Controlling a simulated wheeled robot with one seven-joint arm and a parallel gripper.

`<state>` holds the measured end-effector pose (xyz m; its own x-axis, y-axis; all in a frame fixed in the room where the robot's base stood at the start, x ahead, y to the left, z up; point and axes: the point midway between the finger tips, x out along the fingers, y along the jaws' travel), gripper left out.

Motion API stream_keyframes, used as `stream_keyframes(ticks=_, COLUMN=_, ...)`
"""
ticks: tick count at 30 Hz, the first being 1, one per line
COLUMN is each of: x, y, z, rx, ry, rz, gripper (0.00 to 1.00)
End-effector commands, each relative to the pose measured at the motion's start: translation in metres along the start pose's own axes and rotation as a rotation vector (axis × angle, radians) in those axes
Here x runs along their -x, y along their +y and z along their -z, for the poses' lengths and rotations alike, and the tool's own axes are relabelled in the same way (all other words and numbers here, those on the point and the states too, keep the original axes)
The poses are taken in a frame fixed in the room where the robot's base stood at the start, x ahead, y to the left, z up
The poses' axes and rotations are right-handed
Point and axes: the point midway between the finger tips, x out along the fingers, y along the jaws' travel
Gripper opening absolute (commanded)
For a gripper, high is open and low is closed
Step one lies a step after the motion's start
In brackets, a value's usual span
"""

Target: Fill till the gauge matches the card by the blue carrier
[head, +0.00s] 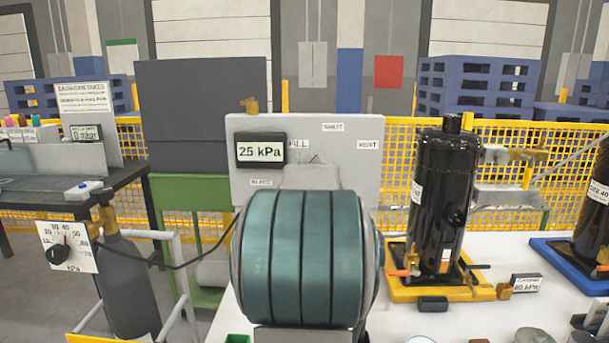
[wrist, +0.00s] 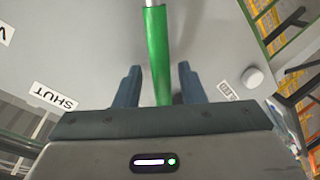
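The gauge (head: 260,149) on the grey valve panel (head: 350,185) reads 25 kPa. Labels for SHUT (head: 333,127) and VENT (head: 369,145) show; the FILL label is partly covered. A card (head: 526,283) that appears to read 60 kPa stands between the yellow carrier (head: 400,292) and the blue carrier (head: 560,252). In the wrist view a green valve handle (wrist: 157,60) lies between the fingers of my gripper (wrist: 160,85). The fingers are apart, with gaps on both sides of the handle. In the head view my arm hides the gripper and handle.
A black compressor (head: 440,200) stands on the yellow carrier. A white round button (wrist: 252,78) is right of the handle. A dark hose runs from the left toward the panel.

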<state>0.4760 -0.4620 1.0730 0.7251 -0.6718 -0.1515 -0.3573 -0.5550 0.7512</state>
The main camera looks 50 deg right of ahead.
Motion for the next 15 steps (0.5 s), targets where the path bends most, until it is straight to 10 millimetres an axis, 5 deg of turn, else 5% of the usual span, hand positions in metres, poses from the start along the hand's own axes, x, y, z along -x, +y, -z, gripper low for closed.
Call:
stream_keyframes(ticks=8, x=0.001, y=-0.001, z=0.003, rx=0.001, ry=0.005, rz=0.002, gripper=0.36)
stream_keyframes(ticks=15, x=0.025, y=-0.001, z=0.003, rx=0.000, ry=0.006, rz=0.001, gripper=0.36)
